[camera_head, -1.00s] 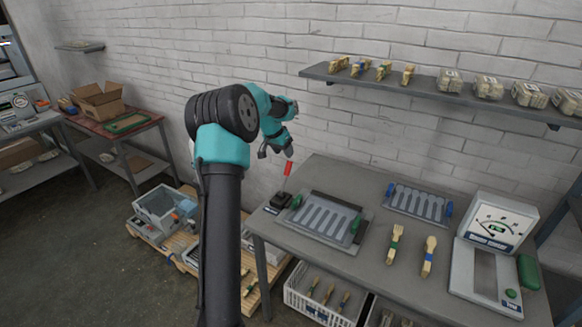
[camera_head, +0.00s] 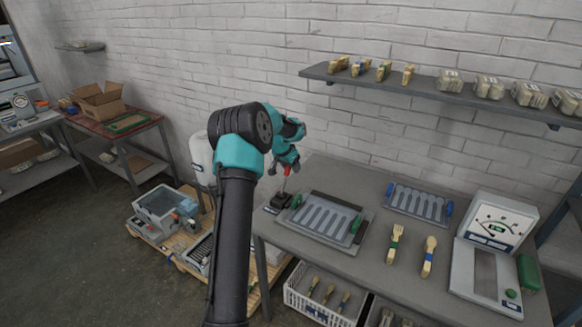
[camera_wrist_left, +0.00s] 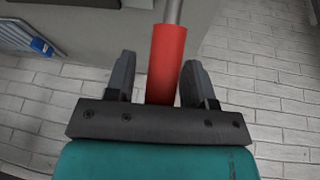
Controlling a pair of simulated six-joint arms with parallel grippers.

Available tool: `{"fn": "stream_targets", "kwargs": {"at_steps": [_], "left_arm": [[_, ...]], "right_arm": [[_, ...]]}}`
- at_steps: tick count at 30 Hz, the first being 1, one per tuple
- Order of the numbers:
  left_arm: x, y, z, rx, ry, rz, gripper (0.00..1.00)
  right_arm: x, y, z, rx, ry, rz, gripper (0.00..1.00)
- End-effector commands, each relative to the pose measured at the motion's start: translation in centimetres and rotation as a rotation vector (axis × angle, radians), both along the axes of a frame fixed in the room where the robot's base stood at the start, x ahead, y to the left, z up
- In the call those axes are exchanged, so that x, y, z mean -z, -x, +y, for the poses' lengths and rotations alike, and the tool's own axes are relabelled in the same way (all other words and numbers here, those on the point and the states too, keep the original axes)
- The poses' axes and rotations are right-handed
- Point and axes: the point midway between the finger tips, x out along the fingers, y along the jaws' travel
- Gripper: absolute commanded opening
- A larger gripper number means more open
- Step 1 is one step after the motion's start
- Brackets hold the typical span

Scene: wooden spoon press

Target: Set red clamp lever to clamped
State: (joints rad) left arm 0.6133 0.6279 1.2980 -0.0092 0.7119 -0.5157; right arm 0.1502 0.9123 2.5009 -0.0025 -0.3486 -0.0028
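The red clamp lever (camera_head: 287,170) stands up from a black base (camera_head: 278,202) at the left end of the grey table. My left gripper (camera_head: 284,173) is around the lever's red grip, which it partly hides in the head view. In the left wrist view, the red grip (camera_wrist_left: 167,62) lies between the two fingers. A clear gap shows on its left side, and the right finger is very close to it; I cannot tell if they touch. The fingers are open. My right gripper is in neither view.
A grey slotted press plate (camera_head: 322,222) lies right of the lever base, with a second plate (camera_head: 417,203) beyond. A wooden fork (camera_head: 394,244), a wooden spoon (camera_head: 428,257) and a scale (camera_head: 491,259) are further right. A brick wall stands behind.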

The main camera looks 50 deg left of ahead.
Motion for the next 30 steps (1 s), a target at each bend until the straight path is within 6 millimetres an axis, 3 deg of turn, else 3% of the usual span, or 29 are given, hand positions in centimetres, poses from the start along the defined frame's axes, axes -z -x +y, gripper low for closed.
{"fn": "stream_targets", "kwargs": {"at_steps": [15, 30], "left_arm": [[0.0, 0.0, 0.0, 0.0, 0.0, 0.0, 0.0], [-0.2, 1.0, 0.6, -0.011, -0.006, -0.016, 0.0]], "right_arm": [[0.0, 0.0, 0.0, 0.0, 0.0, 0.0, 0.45], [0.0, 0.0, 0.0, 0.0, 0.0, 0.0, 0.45]]}}
